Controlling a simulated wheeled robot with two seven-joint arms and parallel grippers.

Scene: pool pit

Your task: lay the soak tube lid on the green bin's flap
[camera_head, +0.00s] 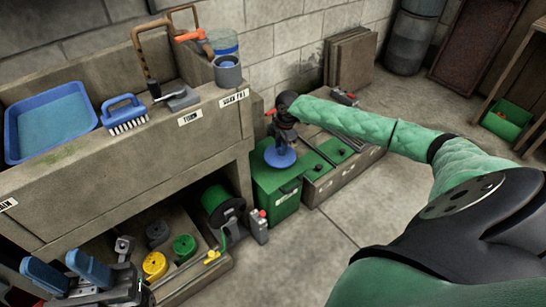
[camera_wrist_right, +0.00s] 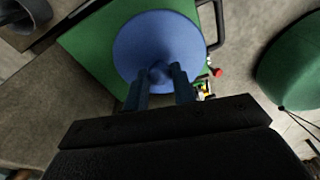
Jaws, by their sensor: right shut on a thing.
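The soak tube lid is a blue round disc (camera_head: 280,156) with a central knob. My right gripper (camera_head: 284,136) is shut on the knob and holds the disc over the green bin (camera_head: 278,204). In the right wrist view the lid (camera_wrist_right: 158,28) lies between the camera and the bin's green flap (camera_wrist_right: 88,42), covering much of it. The two blue fingertips of my right gripper (camera_wrist_right: 161,76) close on the knob. I cannot tell whether the lid touches the flap. My left gripper (camera_head: 66,270) is at the lower left, its blue fingers apart and empty.
A green reel (camera_head: 216,200) sits left of the bin. Low boxes with green tops (camera_head: 334,150) stand right of it. Floor at front is clear.

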